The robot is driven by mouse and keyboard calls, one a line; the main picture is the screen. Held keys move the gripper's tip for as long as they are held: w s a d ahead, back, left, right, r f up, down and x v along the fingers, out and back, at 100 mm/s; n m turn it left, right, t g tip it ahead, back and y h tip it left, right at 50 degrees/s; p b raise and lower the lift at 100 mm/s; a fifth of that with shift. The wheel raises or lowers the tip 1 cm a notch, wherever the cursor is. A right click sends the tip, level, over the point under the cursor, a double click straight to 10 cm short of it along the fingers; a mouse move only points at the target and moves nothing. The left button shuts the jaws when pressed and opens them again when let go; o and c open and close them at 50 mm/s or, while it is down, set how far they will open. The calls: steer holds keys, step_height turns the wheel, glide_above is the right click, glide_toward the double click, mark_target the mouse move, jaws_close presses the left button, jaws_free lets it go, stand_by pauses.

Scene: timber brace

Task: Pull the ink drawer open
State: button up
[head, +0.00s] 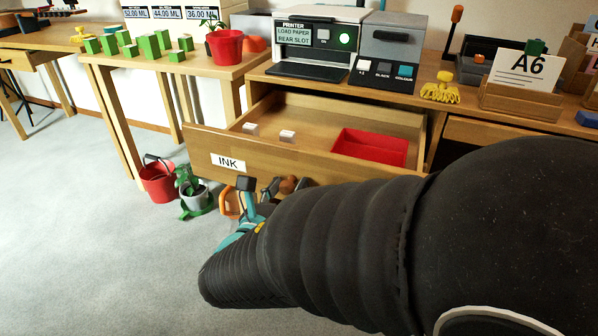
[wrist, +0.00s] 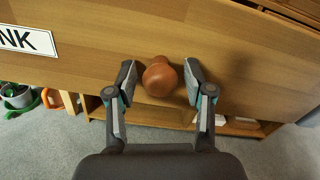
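The ink drawer (head: 204,146) stands pulled out from the wooden desk, with an INK label (head: 228,162) on its front. Inside it are small white blocks (head: 287,136) and a red tray (head: 370,147). In the wrist view the drawer front (wrist: 120,50) fills the top, with the label (wrist: 28,40) at left. A round brown knob (wrist: 160,77) sits between the two fingers of my gripper (wrist: 160,85). The fingers are apart, with gaps on both sides of the knob. In the head view my arm hides part of the drawer front, and the gripper (head: 243,205) is partly hidden.
A printer (head: 318,40) and grey box (head: 388,45) stand on the desk above the drawer. A red bucket (head: 158,180) and potted plant (head: 194,190) stand on the floor left of my gripper. Open grey floor (head: 90,250) lies at the left front.

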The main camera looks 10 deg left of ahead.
steer(key=shift+s, duration=0.1)
steer(key=s+a, duration=0.2)
steer(key=s, duration=0.9)
steer(key=shift+s, duration=0.35)
